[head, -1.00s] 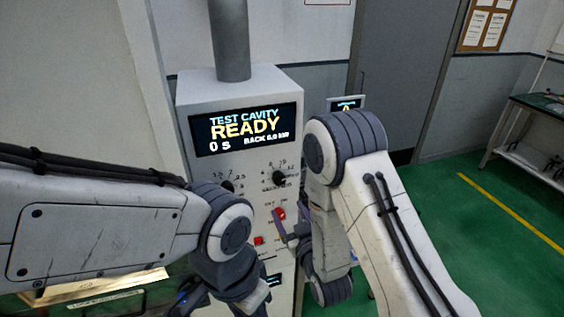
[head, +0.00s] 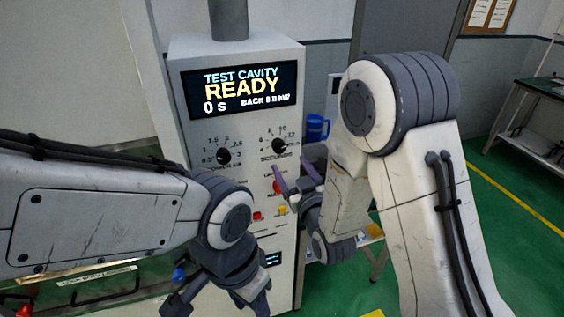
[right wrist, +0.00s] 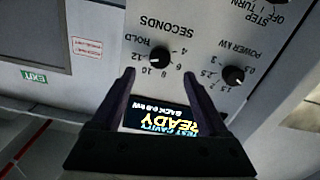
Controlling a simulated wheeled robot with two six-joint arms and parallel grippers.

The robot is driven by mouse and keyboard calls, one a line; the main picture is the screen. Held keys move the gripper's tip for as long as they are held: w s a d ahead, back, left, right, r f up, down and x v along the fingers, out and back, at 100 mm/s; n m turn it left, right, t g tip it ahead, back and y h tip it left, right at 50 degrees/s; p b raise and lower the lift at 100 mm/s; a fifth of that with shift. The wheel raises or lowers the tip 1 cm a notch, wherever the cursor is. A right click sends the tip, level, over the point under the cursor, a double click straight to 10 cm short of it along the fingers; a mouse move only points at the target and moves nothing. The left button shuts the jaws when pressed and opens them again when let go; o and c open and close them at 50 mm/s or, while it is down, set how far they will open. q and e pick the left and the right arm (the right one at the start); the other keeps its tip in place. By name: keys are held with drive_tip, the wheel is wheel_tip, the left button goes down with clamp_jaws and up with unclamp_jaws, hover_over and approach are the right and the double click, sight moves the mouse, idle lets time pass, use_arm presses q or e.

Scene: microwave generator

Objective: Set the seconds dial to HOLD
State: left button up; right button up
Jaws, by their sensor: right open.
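The seconds dial is a black knob (head: 279,146) on the right of the grey panel, under the display. It also shows in the right wrist view (right wrist: 158,55), upside down, with HOLD printed past 12. Its pale mark seems to point toward 10 to 12; it is too small to be sure. My right gripper (head: 293,172) is open and empty, just below and right of the dial. In the right wrist view its fingers (right wrist: 158,74) appear either side of the dial, with no contact visible. My left gripper (head: 220,302) is open and low, in front of the cabinet.
The display (head: 238,90) reads READY and 0 s. The power dial (head: 224,156) sits left of the seconds dial.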

sight(280, 149)
drive_tip(key=p+x, duration=0.3)
drive_tip(key=x, duration=0.3)
drive_tip(key=shift+w+a+r, duration=0.1)
drive_tip(key=shift+w+r, duration=0.05)
drive_tip(key=shift+w, duration=0.2)
use_arm(q)
drive_tip(key=shift+r, duration=1.25)
use_arm(e)
drive_tip(key=shift+w+a, duration=0.2)
drive_tip(key=shift+w, duration=0.4)
use_arm(q)
drive_tip(key=shift+f, duration=0.1)
use_arm(e)
clamp_jaws()
